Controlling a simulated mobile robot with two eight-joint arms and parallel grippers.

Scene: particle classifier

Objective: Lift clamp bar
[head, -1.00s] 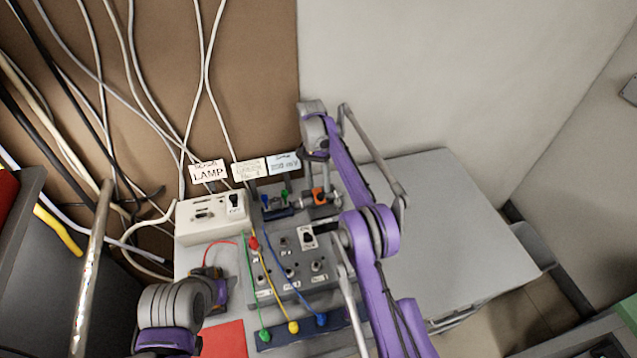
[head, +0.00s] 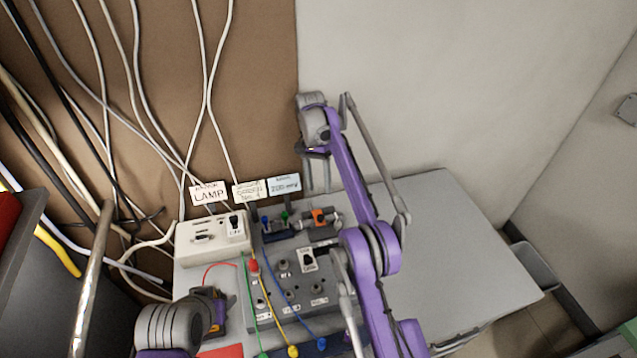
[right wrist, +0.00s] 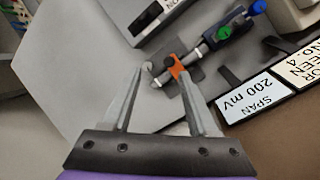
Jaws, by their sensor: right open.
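An orange clamp piece (head: 319,214) sits on a short grey bar at the back of the apparatus. It also shows in the right wrist view (right wrist: 176,67), close to the fingertips. I cannot tell which part is the clamp bar. My right gripper (head: 317,190) hangs behind and above the orange piece, open and empty. In the right wrist view its two fingers (right wrist: 162,75) point at the bar's near end, with the orange piece by the right fingertip.
Green and blue terminals (right wrist: 224,31) stand beside the bar. Label cards, including a 200 mV card (head: 284,185), stand behind. A white lamp box (head: 212,236) and a grey panel (head: 290,290) with coloured wires lie in front. The table (head: 455,245) is clear at right.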

